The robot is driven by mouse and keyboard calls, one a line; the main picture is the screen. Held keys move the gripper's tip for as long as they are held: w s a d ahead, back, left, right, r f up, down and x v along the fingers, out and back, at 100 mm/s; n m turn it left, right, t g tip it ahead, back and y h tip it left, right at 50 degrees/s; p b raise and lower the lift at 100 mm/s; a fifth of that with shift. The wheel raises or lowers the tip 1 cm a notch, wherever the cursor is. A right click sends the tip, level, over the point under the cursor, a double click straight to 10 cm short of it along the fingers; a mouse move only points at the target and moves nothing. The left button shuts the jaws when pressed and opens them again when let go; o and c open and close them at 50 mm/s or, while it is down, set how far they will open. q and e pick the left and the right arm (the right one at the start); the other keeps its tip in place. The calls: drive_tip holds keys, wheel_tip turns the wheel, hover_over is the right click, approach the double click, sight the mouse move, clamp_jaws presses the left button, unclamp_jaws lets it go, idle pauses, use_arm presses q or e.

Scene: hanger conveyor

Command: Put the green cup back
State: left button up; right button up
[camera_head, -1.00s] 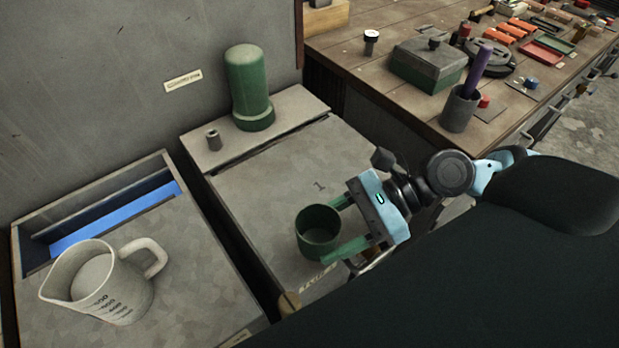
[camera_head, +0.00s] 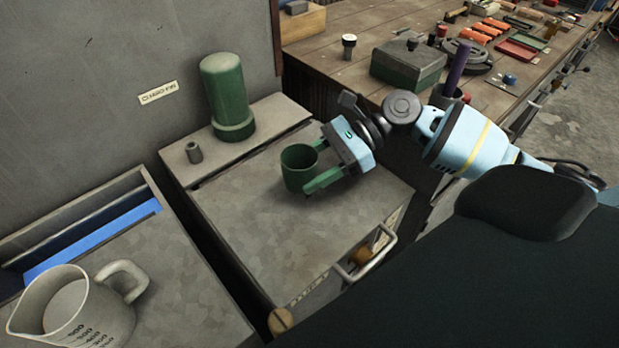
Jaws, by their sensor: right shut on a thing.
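The green cup (camera_head: 297,170) is upright, open end up, over the grey cabinet top in the middle of the head view. My right gripper (camera_head: 317,167) comes in from the right with its green fingers on either side of the cup, shut on it. The near finger lies along the front of the cup; the far finger is mostly hidden. I cannot tell whether the cup's base touches the cabinet top (camera_head: 262,225). My left gripper is not in view.
A measuring jug (camera_head: 75,310) stands on the left cabinet. A wooden workbench with a green box (camera_head: 408,66) and several tools is at the back right. The cabinet's front half is clear.

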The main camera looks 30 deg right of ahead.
sight(311, 179)
drive_tip(key=shift+w+d, duration=0.1)
drive_tip(key=shift+w, duration=0.15)
drive_tip(key=shift+f, duration=1.75)
drive_tip(key=o, duration=1.1)
drive_tip(key=shift+f, duration=0.15)
drive_tip(key=shift+c, duration=0.2)
drive_tip(key=shift+r, duration=0.2)
drive_tip(key=v, duration=0.7)
drive_tip(key=shift+d+b, duration=0.3)
drive_tip(key=shift+b, duration=0.05)
